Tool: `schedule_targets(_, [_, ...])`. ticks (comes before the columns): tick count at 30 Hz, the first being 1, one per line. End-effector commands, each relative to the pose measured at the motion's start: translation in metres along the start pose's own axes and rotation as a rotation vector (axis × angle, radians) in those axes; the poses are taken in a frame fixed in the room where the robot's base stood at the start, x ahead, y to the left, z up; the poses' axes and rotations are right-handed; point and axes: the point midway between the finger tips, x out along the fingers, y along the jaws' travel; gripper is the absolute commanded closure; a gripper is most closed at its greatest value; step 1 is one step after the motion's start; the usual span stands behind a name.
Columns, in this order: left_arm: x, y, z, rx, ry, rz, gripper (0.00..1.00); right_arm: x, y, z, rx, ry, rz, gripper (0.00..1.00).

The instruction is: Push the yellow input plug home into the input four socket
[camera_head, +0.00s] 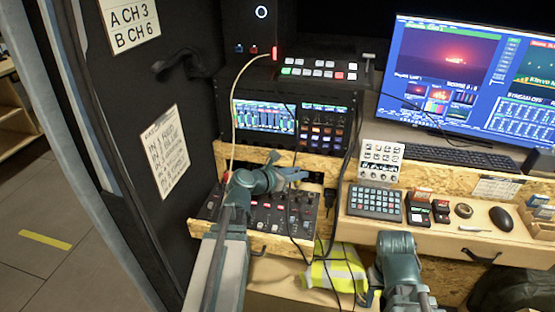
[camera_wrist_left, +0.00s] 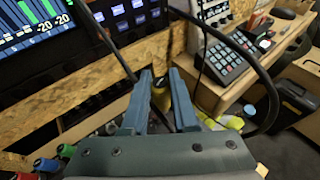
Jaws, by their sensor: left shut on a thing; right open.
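My left gripper (camera_head: 298,174) reaches right in front of the dark opening below the rack screen. In the left wrist view its two fingers (camera_wrist_left: 160,108) are closed around a small yellow and black piece, which looks like the yellow input plug (camera_wrist_left: 161,98). A dark cable runs close to it. In the head view the plug is too small to make out. The input four socket cannot be told apart in either view, so I cannot tell whether the plug touches it. My right gripper (camera_head: 369,293) is low beside the vest, partly hidden by my own arm, and looks empty.
A mixer (camera_head: 270,212) lies under the left gripper. Loose black cables hang at the gripper's right. A button keypad (camera_head: 375,202) stands on the wooden desk (camera_head: 465,240). Coloured ends, including green (camera_wrist_left: 66,150), show lower left in the wrist view.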

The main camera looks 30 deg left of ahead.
Motion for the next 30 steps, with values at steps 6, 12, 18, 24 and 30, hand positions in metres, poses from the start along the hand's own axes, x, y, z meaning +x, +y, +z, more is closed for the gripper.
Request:
schedule_targets(6, [0.018, 0.086, -0.029, -0.025, 0.0, 0.072, 1.0, 0.033, -0.003, -0.002, -0.001, 0.0, 0.0, 0.5])
schedule_targets(12, [0.018, 0.148, -0.048, -0.044, 0.0, 0.126, 1.0, 0.051, -0.005, -0.003, -0.001, 0.0, 0.0, 0.5])
schedule_targets(18, [0.015, 0.172, -0.055, -0.051, 0.0, 0.147, 1.0, 0.056, -0.005, -0.003, -0.001, 0.0, 0.0, 0.5])
schedule_targets(24, [0.014, 0.173, -0.054, -0.052, 0.0, 0.148, 1.0, 0.055, -0.005, -0.003, -0.001, 0.0, 0.0, 0.5])
schedule_targets(30, [0.013, 0.172, -0.054, -0.052, 0.0, 0.148, 1.0, 0.055, -0.005, -0.003, -0.001, 0.0, 0.0, 0.5])
